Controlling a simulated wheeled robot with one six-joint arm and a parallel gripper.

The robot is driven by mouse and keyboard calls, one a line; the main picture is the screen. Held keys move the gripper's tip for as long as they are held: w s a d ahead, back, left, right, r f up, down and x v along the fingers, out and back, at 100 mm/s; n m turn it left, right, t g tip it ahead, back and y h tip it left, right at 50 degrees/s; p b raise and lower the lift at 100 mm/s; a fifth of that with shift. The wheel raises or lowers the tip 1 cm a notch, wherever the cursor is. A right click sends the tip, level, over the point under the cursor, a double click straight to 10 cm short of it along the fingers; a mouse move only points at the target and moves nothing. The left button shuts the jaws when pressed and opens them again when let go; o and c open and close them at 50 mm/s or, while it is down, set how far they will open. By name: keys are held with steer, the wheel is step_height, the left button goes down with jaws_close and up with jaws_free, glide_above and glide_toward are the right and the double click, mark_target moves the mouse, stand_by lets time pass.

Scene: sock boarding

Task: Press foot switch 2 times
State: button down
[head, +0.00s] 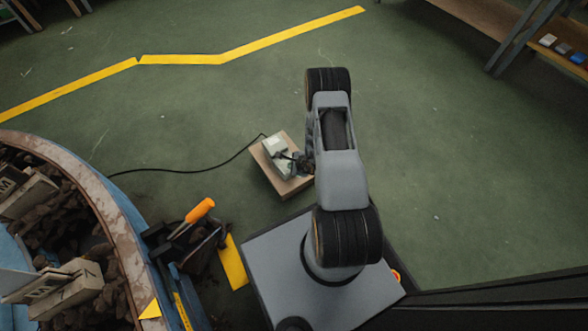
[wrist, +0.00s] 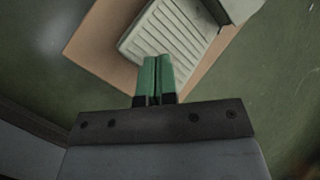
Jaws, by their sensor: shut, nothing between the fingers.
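The foot switch (head: 279,158) is a pale grey-green pedal unit on a flat tan board (head: 293,186) on the green floor. In the wrist view its ribbed pedal (wrist: 172,36) fills the upper middle, with the board (wrist: 97,45) around it. My gripper (wrist: 157,62) has green fingers, shut together and empty. The fingertips overlap the near edge of the ribbed pedal in the wrist view; I cannot tell whether they touch it. In the head view my gripper (head: 303,164) is at the right side of the switch, partly hidden by my arm.
A black cable (head: 190,171) runs left from the switch across the floor. A round blue-rimmed bin (head: 112,201) with dark lumps stands at left. An orange-handled tool (head: 199,211) sits in a dark holder beside it.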

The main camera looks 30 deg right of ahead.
steer(key=shift+r, duration=0.5)
steer(key=shift+w+r+p, duration=0.25)
steer(key=shift+r+p, duration=0.55)
steer(key=shift+r, duration=0.35)
steer(key=shift+w+r+p, duration=0.25)
steer(key=shift+r+p, duration=0.55)
steer(key=shift+r, duration=0.35)
